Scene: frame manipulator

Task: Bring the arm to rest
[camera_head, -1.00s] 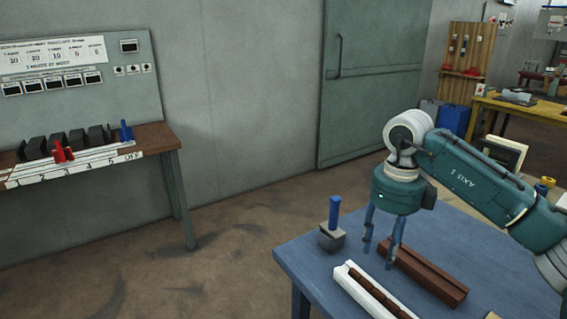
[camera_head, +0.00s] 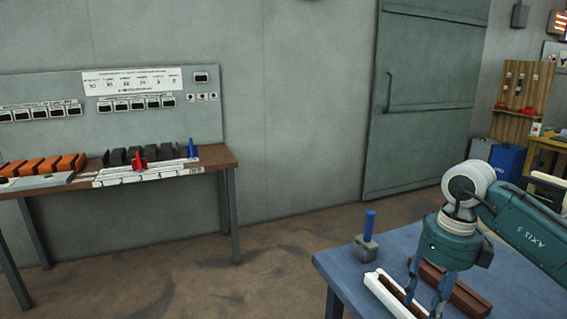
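A teal jointed arm (camera_head: 530,228) with an "AXIS" label reaches in from the right over a blue table (camera_head: 335,268). It looks like a machine of the place. Its wrist (camera_head: 455,240) points down. Its two thin fingers stand apart over a white channel (camera_head: 380,288) with a brown piece in it; contact is unclear. Far left, a control bench (camera_head: 215,157) carries a red handle (camera_head: 139,160) and a blue handle (camera_head: 191,148) on a white strip, the blue one at its right end. Neither of my grippers shows.
A grey block with a blue post (camera_head: 369,228) stands on the blue table. A brown rail (camera_head: 468,293) lies beside the channel. Orange blocks (camera_head: 45,166) sit on the bench's left part. Floor (camera_head: 260,275) is open between bench and table.

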